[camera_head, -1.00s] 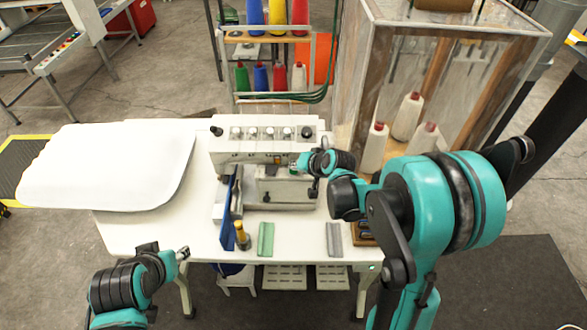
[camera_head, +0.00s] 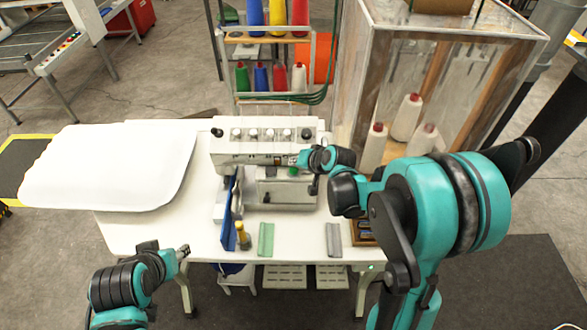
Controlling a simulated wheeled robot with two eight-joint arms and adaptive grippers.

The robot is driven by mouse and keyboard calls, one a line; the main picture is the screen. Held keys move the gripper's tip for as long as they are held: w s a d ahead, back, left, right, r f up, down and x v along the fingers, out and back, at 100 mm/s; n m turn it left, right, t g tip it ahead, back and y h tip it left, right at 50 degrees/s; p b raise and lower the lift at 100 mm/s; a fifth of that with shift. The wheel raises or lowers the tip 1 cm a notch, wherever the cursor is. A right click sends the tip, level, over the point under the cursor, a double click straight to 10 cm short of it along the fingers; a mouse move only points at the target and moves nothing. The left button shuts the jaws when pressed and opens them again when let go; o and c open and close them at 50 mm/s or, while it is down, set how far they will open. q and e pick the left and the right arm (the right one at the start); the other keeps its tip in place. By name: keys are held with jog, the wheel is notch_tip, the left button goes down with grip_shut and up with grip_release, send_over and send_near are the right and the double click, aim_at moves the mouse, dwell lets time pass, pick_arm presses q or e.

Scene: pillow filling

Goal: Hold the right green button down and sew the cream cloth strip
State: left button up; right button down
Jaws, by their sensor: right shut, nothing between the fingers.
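The white sewing machine (camera_head: 230,158) stands at the back of the white table, its dials along the top. My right gripper (camera_head: 293,160) is shut and empty at the machine's front face, just above a small green button (camera_head: 293,172). I cannot tell whether the fingertips touch the machine. A second green button is not clear. I cannot make out a cream cloth strip; a large white cushion-like piece (camera_head: 110,168) lies at the table's left. My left gripper (camera_head: 184,251) is at the table's front edge, away from the machine; its jaws are too small to read.
A blue upright plate (camera_head: 229,215) and a yellow-topped bottle (camera_head: 243,237) stand before the machine. A green strip (camera_head: 266,240) and a grey strip (camera_head: 334,241) lie at the front edge. A glass cabinet (camera_head: 455,95) with thread cones stands behind right. The table's left front is clear.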

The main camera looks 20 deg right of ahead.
aim_at(295, 172)
jog(key=shift+r+p, duration=1.8)
jog(key=shift+r, duration=0.75)
jog(key=shift+f, duration=0.15)
jog(key=s+f+n+h+b, duration=0.1)
jog(key=s+f+n+b, duration=0.1)
jog(key=s+f+b, duration=0.6)
jog(key=s+f+n+g+h+b, duration=0.1)
jog(key=s+f+n+h+b, duration=0.1)
jog(key=s+f+b, duration=0.6)
jog(key=s+n+b, duration=0.1)
jog(key=s+b, duration=0.6)
jog(key=s, duration=0.2)
jog(key=shift+f+g, duration=0.25)
jog(key=shift+g, duration=0.05)
